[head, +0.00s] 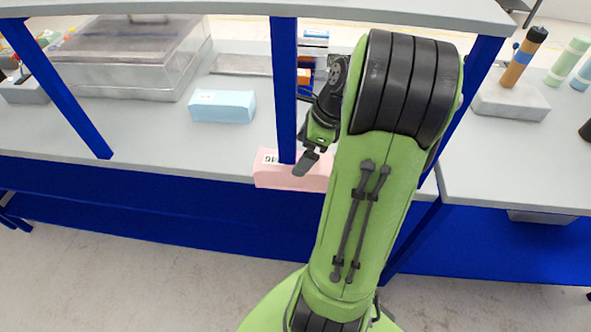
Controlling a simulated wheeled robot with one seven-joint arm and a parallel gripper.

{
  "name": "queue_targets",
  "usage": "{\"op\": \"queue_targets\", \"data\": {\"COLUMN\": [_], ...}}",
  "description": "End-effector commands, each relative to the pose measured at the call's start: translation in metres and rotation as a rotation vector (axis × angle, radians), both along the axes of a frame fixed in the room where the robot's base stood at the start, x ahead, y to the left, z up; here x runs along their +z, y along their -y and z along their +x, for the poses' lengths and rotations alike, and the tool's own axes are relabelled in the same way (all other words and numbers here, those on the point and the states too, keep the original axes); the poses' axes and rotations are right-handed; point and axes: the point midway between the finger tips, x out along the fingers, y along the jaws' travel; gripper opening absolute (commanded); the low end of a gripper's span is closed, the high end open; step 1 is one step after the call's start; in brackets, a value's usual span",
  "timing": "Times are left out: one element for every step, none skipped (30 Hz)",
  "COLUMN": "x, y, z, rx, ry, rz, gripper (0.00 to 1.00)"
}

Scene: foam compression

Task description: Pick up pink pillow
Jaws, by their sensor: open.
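The pink pillow (276,178) is a pale pink block with a white label on its top. It lies at the front edge of the grey bench, partly behind a blue post. My arm covers its right end. My gripper (304,168) points down at the pillow, its dark fingertip in front of or just over the pink surface. I cannot tell whether it touches. The gripper is open, with nothing visibly held, though the far finger is largely hidden.
A light blue block (222,106) lies on the bench (150,138) to the left. A clear-lidded case (130,55) stands behind it. Blue posts (284,85) rise from the bench to a grey upper shelf (250,8).

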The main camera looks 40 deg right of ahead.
Motion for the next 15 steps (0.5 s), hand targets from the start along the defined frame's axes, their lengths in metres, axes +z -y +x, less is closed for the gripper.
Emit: {"op": "queue_targets", "data": {"x": [-0.012,-0.018,-0.026,-0.031,-0.036,-0.040,-0.041,-0.042,-0.040,-0.040,-0.039,-0.039,-0.039,-0.039,-0.039], "y": [-0.003,-0.005,-0.007,-0.008,-0.009,-0.010,-0.011,-0.011,-0.011,-0.011,-0.011,-0.011,-0.011,-0.011,-0.011], "z": [0.003,0.005,0.008,0.010,0.011,0.013,0.013,0.014,0.014,0.014,0.014,0.014,0.014,0.014,0.014], "rx": [0.002,0.002,0.002,0.002,0.002,0.001,0.001,0.001,0.000,0.000,0.000,0.000,0.000,0.000,0.000], "ry": [-0.002,-0.001,-0.002,-0.003,-0.002,-0.002,-0.001,-0.002,-0.001,-0.001,-0.001,-0.001,-0.001,-0.001,-0.001], "rz": [0.002,0.003,0.003,0.004,0.004,0.002,0.001,0.001,0.000,0.000,0.000,0.000,0.000,0.000,0.000], "gripper": [1.00,1.00,1.00,1.00,1.00,1.00,1.00,1.00,1.00,1.00,1.00,1.00,0.97,0.92,0.86]}}
